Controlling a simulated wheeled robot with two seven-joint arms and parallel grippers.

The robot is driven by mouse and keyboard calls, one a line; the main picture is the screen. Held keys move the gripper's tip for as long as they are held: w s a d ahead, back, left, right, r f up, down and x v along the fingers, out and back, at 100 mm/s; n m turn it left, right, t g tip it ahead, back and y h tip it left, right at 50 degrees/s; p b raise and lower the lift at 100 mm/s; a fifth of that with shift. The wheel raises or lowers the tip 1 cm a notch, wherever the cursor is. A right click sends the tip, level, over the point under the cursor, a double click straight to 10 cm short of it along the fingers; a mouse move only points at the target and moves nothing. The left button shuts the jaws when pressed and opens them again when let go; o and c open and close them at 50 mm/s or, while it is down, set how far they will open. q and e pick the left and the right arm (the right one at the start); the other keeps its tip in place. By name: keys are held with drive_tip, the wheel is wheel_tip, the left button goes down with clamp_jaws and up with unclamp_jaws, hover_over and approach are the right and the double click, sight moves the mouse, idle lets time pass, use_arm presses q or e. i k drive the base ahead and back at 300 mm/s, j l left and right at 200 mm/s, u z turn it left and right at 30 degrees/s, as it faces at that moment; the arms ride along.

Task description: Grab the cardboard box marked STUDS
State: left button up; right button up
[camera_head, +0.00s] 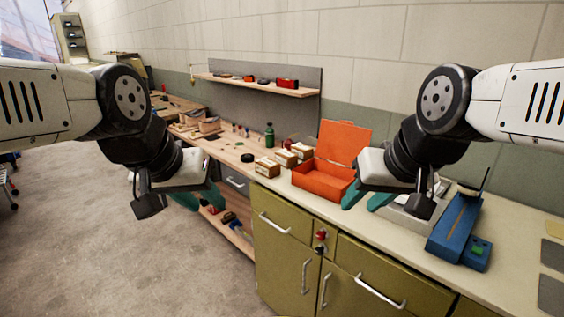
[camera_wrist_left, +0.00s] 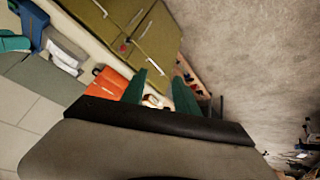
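Three small cardboard boxes stand on the counter left of the orange case: a front one (camera_head: 267,168), a middle one (camera_head: 286,157) and a rear one (camera_head: 301,150). Their labels are too small to read, so I cannot tell which is marked STUDS. My left gripper (camera_head: 200,198) is open and empty, left of the boxes and apart from them. Its teal fingers (camera_wrist_left: 160,92) are spread in the left wrist view, with pale boxes (camera_wrist_left: 153,101) partly visible beyond them.
The open orange case (camera_head: 322,180) stands right of the boxes. A blue tool (camera_head: 456,228) lies further right on the counter. A green bottle (camera_head: 269,136) stands behind the boxes. Olive cabinets (camera_head: 285,245) are below. The floor (camera_head: 130,265) at left is clear.

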sight(270, 168)
drive_tip(key=i+j+z, duration=0.15)
drive_tip(key=i, duration=0.25)
drive_tip(key=i+j+z, duration=0.1)
drive_tip(key=i, duration=0.3)
drive_tip(key=i+j+z, duration=0.15)
drive_tip(key=i+j, duration=0.15)
drive_tip(key=i, duration=0.05)
